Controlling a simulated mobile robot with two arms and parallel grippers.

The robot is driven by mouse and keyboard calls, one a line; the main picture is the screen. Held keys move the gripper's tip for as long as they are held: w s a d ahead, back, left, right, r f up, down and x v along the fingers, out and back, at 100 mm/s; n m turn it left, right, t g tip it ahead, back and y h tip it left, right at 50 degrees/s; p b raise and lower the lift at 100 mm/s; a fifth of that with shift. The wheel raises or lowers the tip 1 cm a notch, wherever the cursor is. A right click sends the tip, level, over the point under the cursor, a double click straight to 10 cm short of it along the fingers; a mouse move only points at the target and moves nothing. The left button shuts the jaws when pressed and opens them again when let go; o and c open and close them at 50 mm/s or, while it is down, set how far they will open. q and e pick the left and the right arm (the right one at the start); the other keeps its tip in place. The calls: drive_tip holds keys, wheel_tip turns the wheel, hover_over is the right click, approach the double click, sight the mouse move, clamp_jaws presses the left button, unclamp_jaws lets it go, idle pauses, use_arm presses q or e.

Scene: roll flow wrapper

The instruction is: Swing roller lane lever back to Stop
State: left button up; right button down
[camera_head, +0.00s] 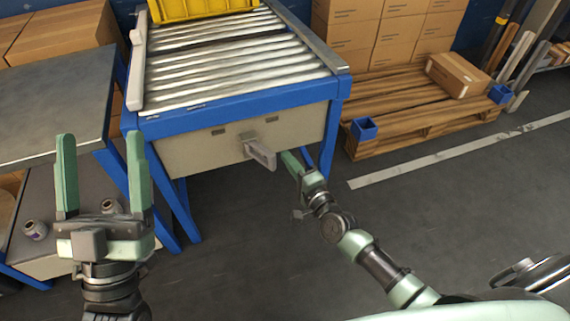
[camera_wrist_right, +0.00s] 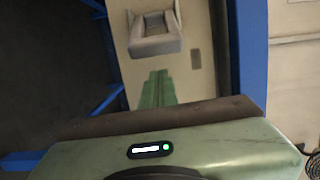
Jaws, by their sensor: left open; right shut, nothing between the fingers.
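The roller lane (camera_head: 235,65) has a blue frame and a beige front panel (camera_head: 200,150). A grey lever (camera_head: 262,153) sticks out from the middle of that panel, pointing to the lower right in the head view. It also shows at the top of the right wrist view (camera_wrist_right: 155,33). My right gripper (camera_head: 290,160) is shut and empty, just right of the lever; its green fingers (camera_wrist_right: 157,90) point at the panel just below the lever in the wrist view. Whether they touch it I cannot tell. My left gripper (camera_head: 102,175) is open, upright and empty, left of the lane.
A grey-topped table (camera_head: 60,100) stands at the left, with small jars (camera_head: 35,230) on a lower shelf. A yellow crate (camera_head: 200,8) sits on the rollers' far end. A wooden pallet (camera_head: 410,115) with cartons stands at the right. The floor before the lane is clear.

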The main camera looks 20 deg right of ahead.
use_arm(q)
drive_tip(key=shift+w+f, duration=0.1)
drive_tip(key=shift+w, duration=0.05)
use_arm(e)
drive_tip(key=shift+s+a+r, duration=0.1)
drive_tip(key=shift+s+a, duration=0.4)
drive_tip(key=shift+a, duration=0.25)
